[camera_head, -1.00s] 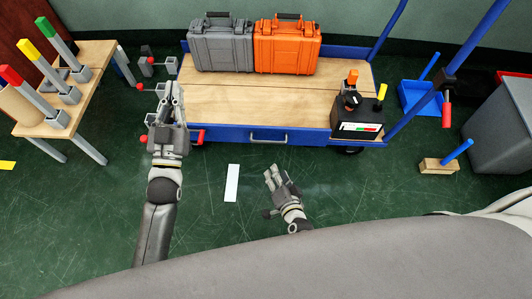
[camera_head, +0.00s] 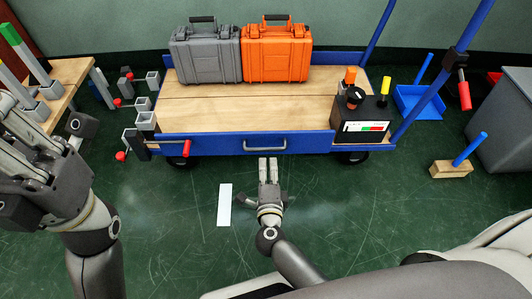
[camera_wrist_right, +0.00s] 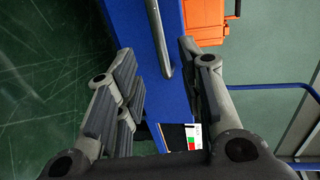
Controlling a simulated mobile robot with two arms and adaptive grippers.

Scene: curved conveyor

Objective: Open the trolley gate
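The trolley gate is the blue front panel (camera_head: 215,145) of the trolley, standing upright along the front of the wooden deck. It has a grey bar handle (camera_head: 265,145), which also shows in the right wrist view (camera_wrist_right: 158,40). A red-handled latch (camera_head: 186,148) is at the gate's left end. My right gripper (camera_head: 268,165) is just in front of the handle. In the right wrist view its fingers (camera_wrist_right: 165,90) are apart, with the handle's end in the gap between them and no visible grip. My left gripper (camera_head: 15,145) is raised near the camera, partly cut off by the left edge.
Grey (camera_head: 206,55) and orange (camera_head: 276,55) cases stand at the back of the deck. A black box (camera_head: 376,128) with a gauge is at its right end. A wooden table (camera_head: 65,85) is at left, a grey bin (camera_head: 502,120) at right. The front floor is mostly clear.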

